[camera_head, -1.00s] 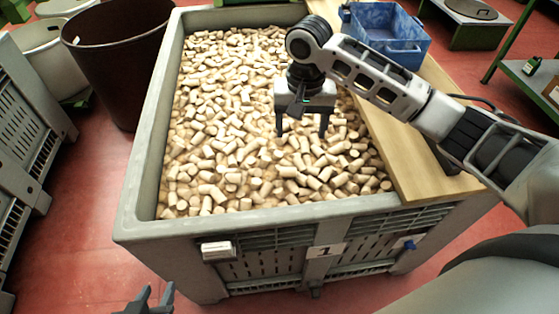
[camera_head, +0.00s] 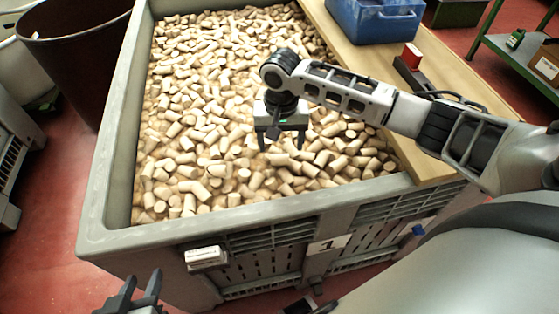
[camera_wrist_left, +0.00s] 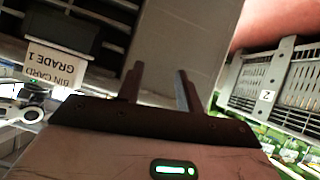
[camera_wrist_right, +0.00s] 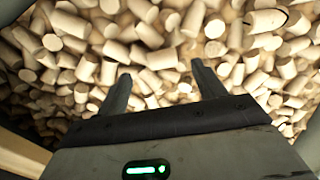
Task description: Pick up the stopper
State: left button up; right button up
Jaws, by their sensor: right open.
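Many pale cork stoppers (camera_head: 205,120) fill the large grey bin (camera_head: 112,185) in the head view. My right gripper (camera_head: 281,142) points down over the stoppers in the right half of the bin, jaws apart. In the right wrist view its two fingers (camera_wrist_right: 160,85) are spread, with stoppers (camera_wrist_right: 155,58) beyond them and none between the tips. How far the tips are above the pile is hard to tell. My left gripper (camera_head: 143,290) is outside the bin at the bottom left, fingers apart and empty; its fingers (camera_wrist_left: 158,78) also show in the left wrist view.
A wooden board (camera_head: 365,62) lies along the bin's right side, with a blue crate (camera_head: 375,20) and a small red-topped object (camera_head: 410,58) on it. A brown tub (camera_head: 72,50) stands left of the bin. The bin's rim surrounds the stoppers.

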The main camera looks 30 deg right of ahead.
aim_at(280, 160)
notch_tip(280, 160, down, 6)
jog(key=shift+w+a+f+b, duration=0.1)
jog(key=shift+f+b, duration=0.15)
jog(key=shift+b, duration=0.3)
jog(key=shift+c, duration=0.3)
jog(key=c, duration=1)
